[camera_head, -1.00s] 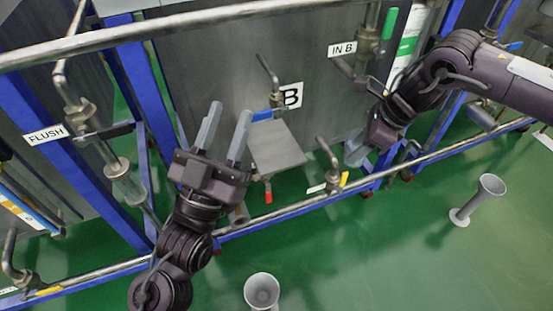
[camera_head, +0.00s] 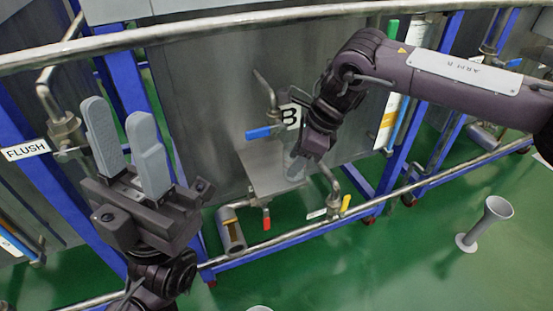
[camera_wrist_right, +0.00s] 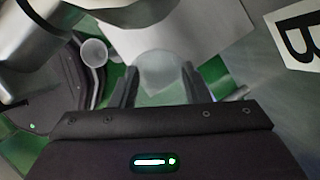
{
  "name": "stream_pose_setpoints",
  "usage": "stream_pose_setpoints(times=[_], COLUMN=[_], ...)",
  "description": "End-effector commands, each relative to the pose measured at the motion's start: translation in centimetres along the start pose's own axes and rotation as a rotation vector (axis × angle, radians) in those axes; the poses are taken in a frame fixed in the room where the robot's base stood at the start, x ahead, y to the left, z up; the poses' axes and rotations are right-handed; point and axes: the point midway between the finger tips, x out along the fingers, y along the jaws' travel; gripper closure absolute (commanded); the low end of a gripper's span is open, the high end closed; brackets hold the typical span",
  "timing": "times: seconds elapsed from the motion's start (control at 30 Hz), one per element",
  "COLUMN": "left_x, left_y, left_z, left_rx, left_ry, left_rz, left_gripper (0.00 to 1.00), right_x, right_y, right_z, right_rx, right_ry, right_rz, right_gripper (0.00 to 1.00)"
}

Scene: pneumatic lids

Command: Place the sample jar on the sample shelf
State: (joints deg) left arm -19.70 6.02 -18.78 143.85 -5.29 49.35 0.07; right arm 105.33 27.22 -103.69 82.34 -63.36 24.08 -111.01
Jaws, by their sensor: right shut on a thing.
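The sample jar (camera_head: 295,170), translucent and pale, hangs below my right gripper (camera_head: 305,158) at the right side of the sample shelf. In the right wrist view the jar (camera_wrist_right: 160,72) sits between the two dark fingers, which are shut on it. The sample shelf (camera_head: 255,160) is a flat grey plate on the tank front, under the B sign. In the wrist view a pale plate (camera_wrist_right: 207,38) lies behind the jar. I cannot tell whether the jar touches the shelf. My left gripper (camera_head: 120,120) is open and empty, pointing up at the left.
A blue-handled valve (camera_head: 262,132) stands just above the shelf. A red-tipped valve (camera_head: 266,222) and a yellow-handled valve (camera_head: 345,204) are below and right. Pipe rails (camera_head: 200,30) run across the tank. A grey flared stand (camera_head: 482,225) is on the green floor at right.

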Motion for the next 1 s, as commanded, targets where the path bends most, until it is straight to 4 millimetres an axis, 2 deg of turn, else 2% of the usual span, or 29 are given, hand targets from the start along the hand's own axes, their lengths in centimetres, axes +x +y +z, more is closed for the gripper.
stream_pose_setpoints(times=[0.13,0.37,0.4,0.77,0.8,0.97,1.0], left_x=[-0.2,-0.6,-1.1,-0.6,-0.6,-0.6,-0.6], left_y=[0.0,0.1,0.1,0.1,0.1,0.1,0.1], left_z=[0.1,0.1,0.2,0.1,0.1,0.1,0.1], left_rx=[0.001,0.002,0.003,0.003,0.003,0.003,0.003], left_ry=[0.002,0.007,0.009,0.019,0.019,0.018,0.017], left_rz=[0.001,0.006,0.007,0.013,0.013,0.012,0.012], left_gripper=[0.64,0.64,0.64,0.64,0.64,0.64,0.64], right_x=[0.5,1.9,2.1,2.0,2.1,2.0,2.0], right_y=[0.0,0.0,0.0,0.0,0.0,0.0,0.0], right_z=[1.1,4.4,4.0,4.0,3.9,3.9,3.9], right_rx=[-0.002,-0.001,0.001,0.001,0.001,0.001,0.001], right_ry=[0.000,0.000,0.000,0.000,0.000,0.000,0.000], right_rz=[-0.001,-0.002,-0.003,-0.001,-0.001,-0.001,-0.001], right_gripper=[0.80,0.80,0.80,0.80,0.57,0.36,0.36])
